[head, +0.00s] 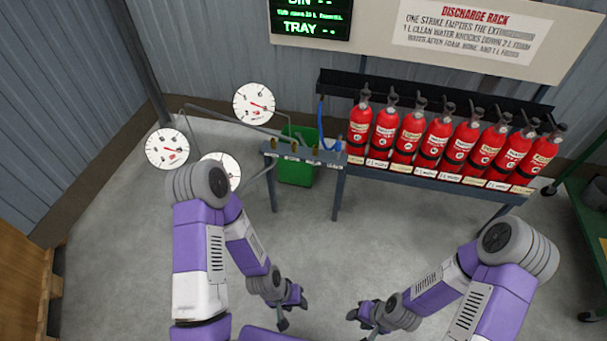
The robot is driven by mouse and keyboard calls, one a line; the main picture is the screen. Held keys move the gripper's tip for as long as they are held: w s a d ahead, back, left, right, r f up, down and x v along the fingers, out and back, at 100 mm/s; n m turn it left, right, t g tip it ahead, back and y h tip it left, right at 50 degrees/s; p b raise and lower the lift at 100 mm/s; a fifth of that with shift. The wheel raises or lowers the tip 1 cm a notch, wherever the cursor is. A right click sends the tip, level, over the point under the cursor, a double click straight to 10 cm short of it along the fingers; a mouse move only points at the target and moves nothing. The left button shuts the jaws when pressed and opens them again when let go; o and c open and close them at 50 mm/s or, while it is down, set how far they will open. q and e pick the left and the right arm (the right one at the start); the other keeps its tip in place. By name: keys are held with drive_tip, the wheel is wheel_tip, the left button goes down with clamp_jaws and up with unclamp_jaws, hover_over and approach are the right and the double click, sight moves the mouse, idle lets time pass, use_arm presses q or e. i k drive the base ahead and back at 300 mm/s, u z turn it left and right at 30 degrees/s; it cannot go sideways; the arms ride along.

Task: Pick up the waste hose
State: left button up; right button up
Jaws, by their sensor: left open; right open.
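A thin blue hose (321,112) hangs in a loop at the right end of the small grey valve bench, beside the extinguisher rack. It is the only flexible hose I can make out; its label is too small to read, so I cannot tell whether it is the waste hose. My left gripper (293,314) is open and empty, low in front of the bench and well apart from the hose. My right gripper (359,319) is open and empty to its right, also far from the hose.
Several red extinguishers (437,137) stand on a grey rack (440,174). A green bin (298,170) sits behind the valve bench (300,154). Dial gauges (254,103) stand on pipes at left. A green cart (585,215) is at far right. Floor (375,240) before the rack is clear.

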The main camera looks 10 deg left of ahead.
sight(336, 147)
drive_tip(key=u, duration=0.05)
drive_tip(key=i, duration=0.8)
drive_tip(key=z, duration=0.45)
drive_tip(key=i, duration=1)
drive_tip(key=z, duration=0.05)
